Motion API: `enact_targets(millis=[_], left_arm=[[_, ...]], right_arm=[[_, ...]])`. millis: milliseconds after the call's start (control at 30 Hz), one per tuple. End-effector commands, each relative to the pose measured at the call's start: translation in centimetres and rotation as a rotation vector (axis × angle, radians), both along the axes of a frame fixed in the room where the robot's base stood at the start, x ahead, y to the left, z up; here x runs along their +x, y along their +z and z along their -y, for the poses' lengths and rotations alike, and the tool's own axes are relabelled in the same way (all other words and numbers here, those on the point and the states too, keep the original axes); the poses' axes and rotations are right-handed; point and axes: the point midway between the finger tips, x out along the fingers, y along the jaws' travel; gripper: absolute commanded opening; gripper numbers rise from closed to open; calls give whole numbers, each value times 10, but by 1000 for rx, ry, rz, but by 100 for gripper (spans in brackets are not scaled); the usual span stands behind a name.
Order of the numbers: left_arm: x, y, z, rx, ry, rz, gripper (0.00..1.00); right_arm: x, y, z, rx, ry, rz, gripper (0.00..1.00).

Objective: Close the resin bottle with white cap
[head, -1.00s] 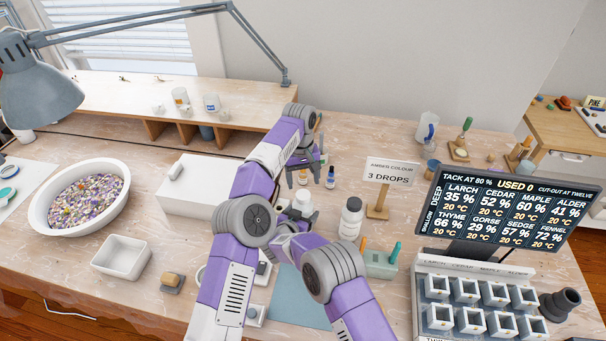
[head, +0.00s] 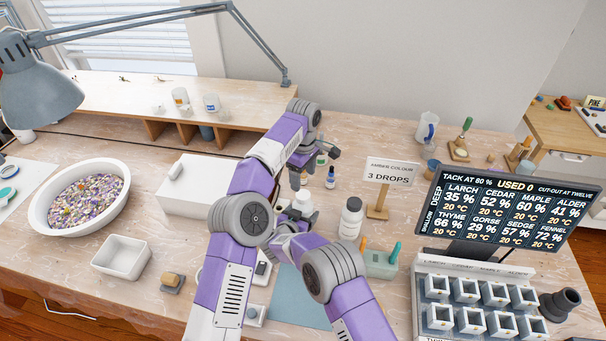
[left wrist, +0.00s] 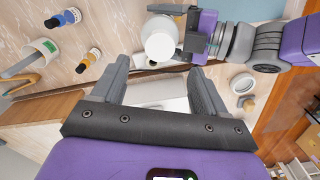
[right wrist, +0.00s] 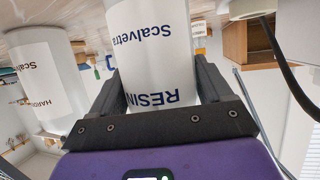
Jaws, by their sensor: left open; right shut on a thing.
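The white resin bottle (right wrist: 158,55), lettered "RESIN", stands upright in my right gripper (right wrist: 160,92), which is shut around its side. In the head view the bottle (head: 303,200) is partly hidden by my right gripper. The left wrist view shows its round white top (left wrist: 160,45); I cannot tell whether that is a cap or an open mouth. My left gripper (left wrist: 157,72) is open and empty, its fingers apart, behind the bottle. In the head view it (head: 313,166) is above the bench. I cannot clearly identify a separate white cap.
A second white bottle (head: 351,218) stands right of the resin bottle. Dropper bottles (head: 331,178) stand behind, near the sign (head: 391,172). A white box (head: 190,187) lies to the left. A green-grey holder (head: 380,264) and blue mat (head: 298,300) are in front.

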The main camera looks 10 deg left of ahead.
Motion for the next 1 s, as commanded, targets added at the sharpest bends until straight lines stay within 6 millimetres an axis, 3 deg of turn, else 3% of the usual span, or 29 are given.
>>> enact_targets(millis=[600, 1000], left_arm=[[-1, -74, -1, 0, 0, -2, 73], [0, -80, 0, -1, 0, 0, 72]], right_arm=[[0, 1, 0, 1, 0, 1, 0], [0, 1, 0, 1, 0, 1, 0]])
